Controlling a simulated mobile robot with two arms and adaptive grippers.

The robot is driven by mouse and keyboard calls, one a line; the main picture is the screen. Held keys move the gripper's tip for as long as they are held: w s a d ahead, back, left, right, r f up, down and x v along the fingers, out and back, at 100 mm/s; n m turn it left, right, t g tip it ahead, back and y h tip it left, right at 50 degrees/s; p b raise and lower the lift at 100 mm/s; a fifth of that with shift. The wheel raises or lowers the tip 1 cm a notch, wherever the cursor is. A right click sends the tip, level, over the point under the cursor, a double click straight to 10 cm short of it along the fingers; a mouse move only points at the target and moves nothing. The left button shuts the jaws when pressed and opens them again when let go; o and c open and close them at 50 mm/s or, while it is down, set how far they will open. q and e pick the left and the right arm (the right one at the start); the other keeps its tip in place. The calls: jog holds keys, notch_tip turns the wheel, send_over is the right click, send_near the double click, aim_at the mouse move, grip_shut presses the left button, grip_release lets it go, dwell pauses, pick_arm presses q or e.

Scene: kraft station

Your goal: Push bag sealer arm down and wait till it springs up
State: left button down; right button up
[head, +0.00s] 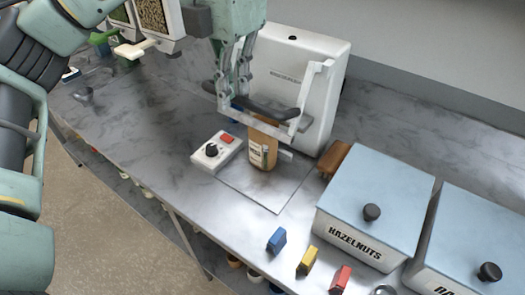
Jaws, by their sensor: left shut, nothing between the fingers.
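The white bag sealer (306,62) stands at the back of the counter. Its arm (302,97) reaches forward to a dark crossbar (272,113). A brown kraft bag (263,148) with a pale label stands upright under the bar, and its top is partly hidden. My left gripper (236,97) comes down from the top, shut and empty, at the left end of the crossbar. It overlaps the bar in the picture; I cannot tell whether it touches. My right gripper is not in view.
A white control box (214,153) with a dark knob and red switch sits left of the bag. A hazelnuts bin (375,195) and another bin (475,240) stand at right. Blue, yellow and red blocks (308,261) lie near the front edge. The counter's left part is mostly clear.

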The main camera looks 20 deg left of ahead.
pick_arm(q)
jog(key=shift+w+d+f+b, duration=0.1)
jog(key=shift+f+b, duration=0.1)
jog(key=shift+f, duration=0.2)
jog(key=shift+w+d+f+b, duration=0.1)
jog(key=shift+f+b, duration=0.05)
jog(key=shift+f, duration=0.2)
jog(key=shift+w+f, duration=0.15)
jog(key=shift+f, duration=0.15)
jog(key=shift+w, duration=0.1)
